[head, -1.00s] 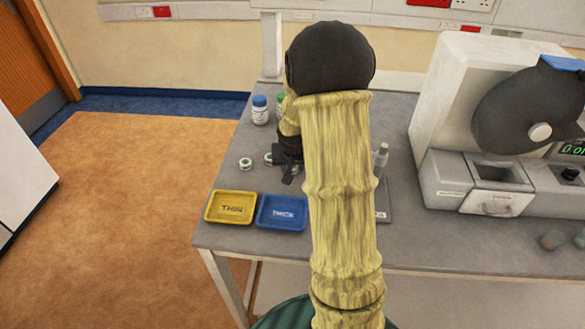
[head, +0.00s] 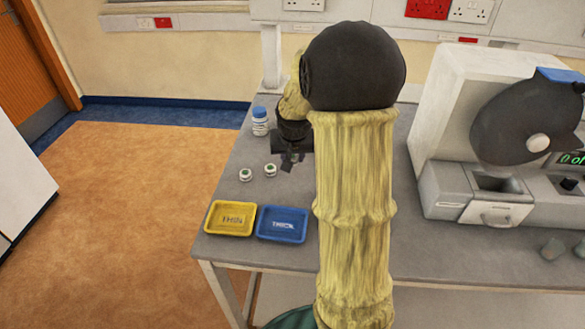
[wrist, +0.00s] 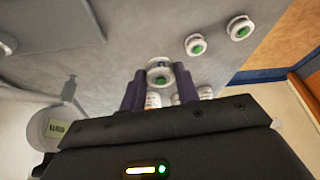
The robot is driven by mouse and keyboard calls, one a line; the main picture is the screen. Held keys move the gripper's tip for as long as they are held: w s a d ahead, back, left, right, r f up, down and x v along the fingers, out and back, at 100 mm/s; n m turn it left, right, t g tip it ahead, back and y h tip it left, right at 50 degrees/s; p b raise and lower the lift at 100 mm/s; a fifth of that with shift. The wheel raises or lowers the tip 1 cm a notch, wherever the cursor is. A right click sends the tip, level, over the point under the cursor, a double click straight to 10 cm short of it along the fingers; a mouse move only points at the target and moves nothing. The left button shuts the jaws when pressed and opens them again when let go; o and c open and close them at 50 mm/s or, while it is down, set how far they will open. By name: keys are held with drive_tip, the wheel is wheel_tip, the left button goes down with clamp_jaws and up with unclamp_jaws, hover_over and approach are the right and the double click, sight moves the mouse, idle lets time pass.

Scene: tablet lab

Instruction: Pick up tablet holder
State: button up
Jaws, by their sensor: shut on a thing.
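My gripper (head: 290,157) is at the back left of the grey bench, right of two small round white holders with green centres, the left one (head: 245,174) and the right one (head: 270,170). In the wrist view, my gripper's dark fingers (wrist: 159,84) are closed around a similar round white tablet holder (wrist: 158,73) with a green centre. I cannot tell whether it is clear of the bench. The two other holders, one nearer (wrist: 196,45) and one farther (wrist: 240,27), lie apart from the fingers.
A yellow tray (head: 211,230) and a blue tray (head: 262,237) stand at the front left edge. A blue-capped bottle (head: 260,121) stands behind my gripper. A large white machine (head: 440,110) fills the right side. My arm hides the bench's middle.

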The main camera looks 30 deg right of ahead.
wheel_tip(320, 180, up, 2)
drive_tip(key=shift+r, duration=0.1)
idle(0.7)
